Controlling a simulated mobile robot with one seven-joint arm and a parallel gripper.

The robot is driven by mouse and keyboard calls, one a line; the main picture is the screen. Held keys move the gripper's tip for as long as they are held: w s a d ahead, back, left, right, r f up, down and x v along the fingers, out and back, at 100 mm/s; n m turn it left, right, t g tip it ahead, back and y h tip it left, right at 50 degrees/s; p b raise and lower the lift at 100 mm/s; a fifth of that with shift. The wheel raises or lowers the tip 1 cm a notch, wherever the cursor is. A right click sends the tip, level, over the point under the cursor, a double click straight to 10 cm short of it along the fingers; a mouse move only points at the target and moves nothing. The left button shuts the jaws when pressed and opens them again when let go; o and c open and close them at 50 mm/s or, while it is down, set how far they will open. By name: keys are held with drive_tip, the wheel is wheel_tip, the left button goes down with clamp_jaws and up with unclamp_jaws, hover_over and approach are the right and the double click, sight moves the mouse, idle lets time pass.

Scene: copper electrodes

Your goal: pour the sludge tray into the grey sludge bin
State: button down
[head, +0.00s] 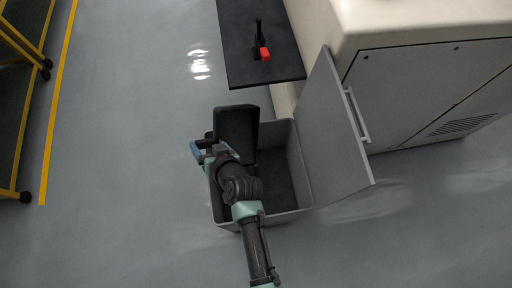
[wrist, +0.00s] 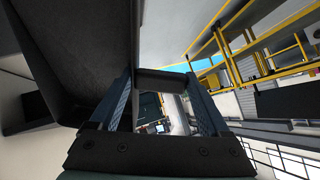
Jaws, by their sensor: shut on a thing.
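The sludge tray (head: 236,132) is a dark, box-shaped tray. It is tipped steeply over the left and back part of the grey sludge bin (head: 293,160). My gripper (head: 208,149) is shut on the tray at its left side. In the wrist view my gripper (wrist: 160,88) has its two blue fingers on either side of a dark part of the tray, and the tray's dark wall (wrist: 85,45) fills the upper left. The bin's inside is dark at the bottom. I cannot tell whether sludge lies in it or remains in the tray.
A black shelf (head: 245,45) with a red-and-black clamp-like item (head: 263,50) is behind. Yellow-framed racks (head: 20,90) stand far left; the floor between is clear.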

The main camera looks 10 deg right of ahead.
drive_tip(key=shift+s+d+r+t+b, duration=0.3)
drive_tip(key=shift+s+b, duration=0.1)
drive_tip(key=shift+b, duration=0.55)
drive_tip(key=shift+s+r+y+b, duration=0.2)
drive_tip(key=shift+y+b, duration=0.1)
drive_tip(key=shift+b, duration=0.3)
drive_tip(key=shift+s+d+t, duration=0.1)
drive_tip(key=shift+t, duration=0.2)
drive_tip(key=shift+r, duration=0.15)
drive_tip(key=p, duration=0.1)
drive_tip(key=w+g+p, duration=0.1)
drive_tip(key=p, duration=0.1)
drive_tip(key=shift+w+a, duration=0.1)
drive_tip(key=shift+a, duration=0.2)
drive_tip(key=shift+w+a+f+g+h+p, duration=0.25)
drive_tip(key=shift+w+f+g+h+p, duration=0.15)
drive_tip(key=shift+p, duration=0.7)
drive_tip(key=w+a+f+g+h+b, duration=0.5)
drive_tip(key=w+f+g+b, duration=0.3)
drive_tip(key=b, duration=0.9)
drive_tip(key=shift+w+a+f+g, duration=0.35)
drive_tip(key=shift+w+a, duration=0.2)
drive_tip(key=shift+w, duration=0.7)
